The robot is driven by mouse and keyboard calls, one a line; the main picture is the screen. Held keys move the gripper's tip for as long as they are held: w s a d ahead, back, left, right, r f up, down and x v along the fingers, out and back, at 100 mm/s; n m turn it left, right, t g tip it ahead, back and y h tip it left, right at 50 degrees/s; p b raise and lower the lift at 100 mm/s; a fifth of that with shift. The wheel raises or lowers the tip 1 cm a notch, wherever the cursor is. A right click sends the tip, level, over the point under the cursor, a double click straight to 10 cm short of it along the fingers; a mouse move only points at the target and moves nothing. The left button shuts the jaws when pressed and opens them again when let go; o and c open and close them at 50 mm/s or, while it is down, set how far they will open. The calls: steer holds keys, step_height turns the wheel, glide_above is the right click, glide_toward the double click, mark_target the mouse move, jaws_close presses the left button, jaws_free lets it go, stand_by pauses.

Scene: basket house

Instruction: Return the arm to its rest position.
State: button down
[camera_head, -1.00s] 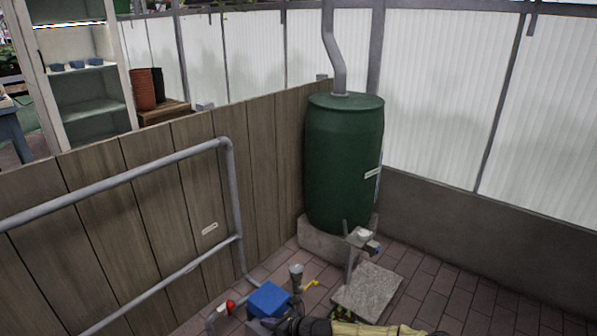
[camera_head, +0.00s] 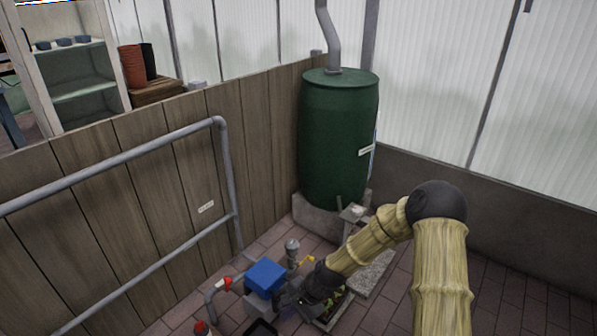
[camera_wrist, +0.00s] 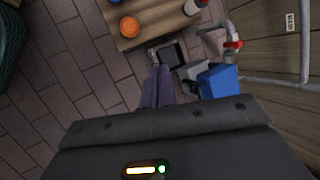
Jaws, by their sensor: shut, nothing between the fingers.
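My arm (camera_head: 440,270) rises from the bottom right of the head view, bends at a black elbow, and slopes down left to the pump area. My gripper (camera_wrist: 157,72) shows in the wrist view with its two dark fingers together and nothing between them. It is above the brick floor, with a dark open-topped box just beyond the fingertips in the picture. In the head view the fingertips are hard to make out against dark parts beside the blue-topped pump (camera_head: 266,277).
The blue pump box (camera_wrist: 218,80) and grey pipe with a red part (camera_wrist: 233,45) are close right of the fingers. A wooden surface (camera_wrist: 150,32) holds an orange ball. A green barrel (camera_head: 338,135), wooden partition (camera_head: 180,165) and grey rail surround the brick floor.

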steer(key=s+d+r+n+t+h+p, duration=0.1)
steer(key=s+d+r+n+h, duration=0.15)
steer(key=s+d+r, duration=0.45)
steer(key=s+d+r+n+t+h+p, duration=0.1)
steer(key=s+d+r+n+h, duration=0.15)
steer(key=d+r, duration=0.45)
steer(key=s+d+r+n+h, duration=0.1)
steer(key=s+d+r+n, duration=0.3)
steer(key=r, duration=0.5)
step_height(320, 180, up, 38)
steer(key=p, duration=3.8)
